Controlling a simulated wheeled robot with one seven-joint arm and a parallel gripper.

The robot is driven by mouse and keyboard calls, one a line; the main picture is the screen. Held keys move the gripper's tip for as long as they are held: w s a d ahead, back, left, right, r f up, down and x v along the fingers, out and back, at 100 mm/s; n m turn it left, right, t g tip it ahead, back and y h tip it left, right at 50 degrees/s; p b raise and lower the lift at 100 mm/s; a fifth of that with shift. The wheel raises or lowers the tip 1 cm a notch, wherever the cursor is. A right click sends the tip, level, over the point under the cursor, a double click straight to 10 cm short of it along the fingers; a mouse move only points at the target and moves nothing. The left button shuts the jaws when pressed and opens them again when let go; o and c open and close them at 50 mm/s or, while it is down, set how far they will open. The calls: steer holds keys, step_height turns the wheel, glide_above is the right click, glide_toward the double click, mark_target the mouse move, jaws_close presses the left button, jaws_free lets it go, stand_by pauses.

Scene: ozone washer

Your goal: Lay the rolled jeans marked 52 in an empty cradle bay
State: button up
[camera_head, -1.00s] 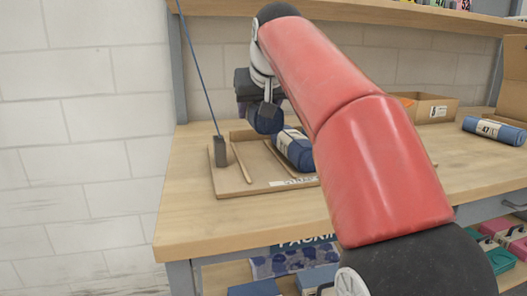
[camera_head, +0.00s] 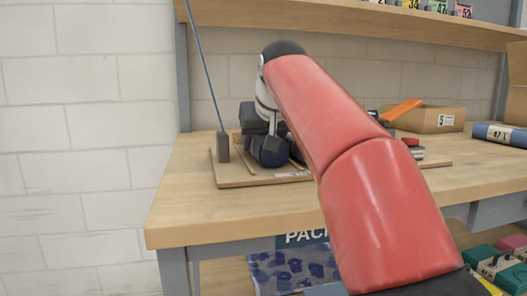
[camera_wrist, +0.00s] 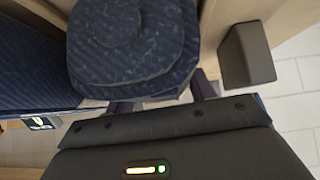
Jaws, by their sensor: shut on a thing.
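My gripper (camera_head: 262,130) is shut on a dark blue rolled pair of jeans (camera_head: 270,151), low at the cradle. The roll's round end (camera_wrist: 130,40) fills the top of the wrist view; its number does not show. The wooden cradle (camera_head: 235,182) lies on the bench with thin divider strips. In the head view the held roll appears between two strips; whether it touches the base I cannot tell. A second blue roll (camera_wrist: 30,65) with a tag lies left of it in the wrist view; my arm hides it in the head view.
A dark post block (camera_head: 223,147) with a thin blue rod stands at the cradle's left; it is close to the held roll in the wrist view (camera_wrist: 247,55). A roll marked 47 (camera_head: 500,134) and a cardboard box marked 5 (camera_head: 430,119) are at the right. Bench front-left is clear.

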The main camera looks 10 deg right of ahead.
steer(key=shift+f, duration=0.1)
steer(key=o, duration=1)
steer(key=shift+r, duration=0.35)
steer(key=p+v, duration=0.2)
steer(key=v, duration=1)
steer(key=shift+f+p, duration=0.1)
steer(key=shift+p, duration=0.3)
